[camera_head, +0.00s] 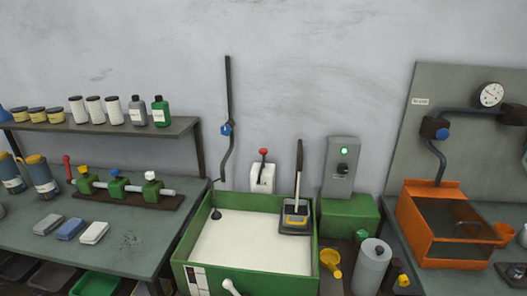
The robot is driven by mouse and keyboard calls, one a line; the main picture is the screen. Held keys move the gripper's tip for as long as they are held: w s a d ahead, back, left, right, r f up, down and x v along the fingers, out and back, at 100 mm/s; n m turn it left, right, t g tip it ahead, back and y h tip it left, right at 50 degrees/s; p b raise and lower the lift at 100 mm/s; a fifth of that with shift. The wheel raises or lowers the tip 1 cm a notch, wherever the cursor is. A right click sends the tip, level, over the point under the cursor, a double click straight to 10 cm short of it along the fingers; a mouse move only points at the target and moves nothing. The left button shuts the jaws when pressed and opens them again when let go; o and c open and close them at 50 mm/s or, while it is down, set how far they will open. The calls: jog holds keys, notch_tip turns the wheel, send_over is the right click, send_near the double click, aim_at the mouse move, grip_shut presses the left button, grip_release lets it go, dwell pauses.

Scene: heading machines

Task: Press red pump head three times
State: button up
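Two red-topped things show, and I cannot tell for certain which is the pump head. A red knob (263,152) sits upright on a short stem on a small white box (262,178) against the wall, behind the green basin. A red upright handle (68,168) stands at the left end of the pipe with green valves on the left bench. Nothing touches either of them. My gripper is not in view.
The green basin (187,232) with a pale surface stands in front of the white box; a black-handled tool (297,215) stands at its right. A grey control box (341,165) and an orange machine (440,208) are farther right. A shelf (100,125) holds bottles.

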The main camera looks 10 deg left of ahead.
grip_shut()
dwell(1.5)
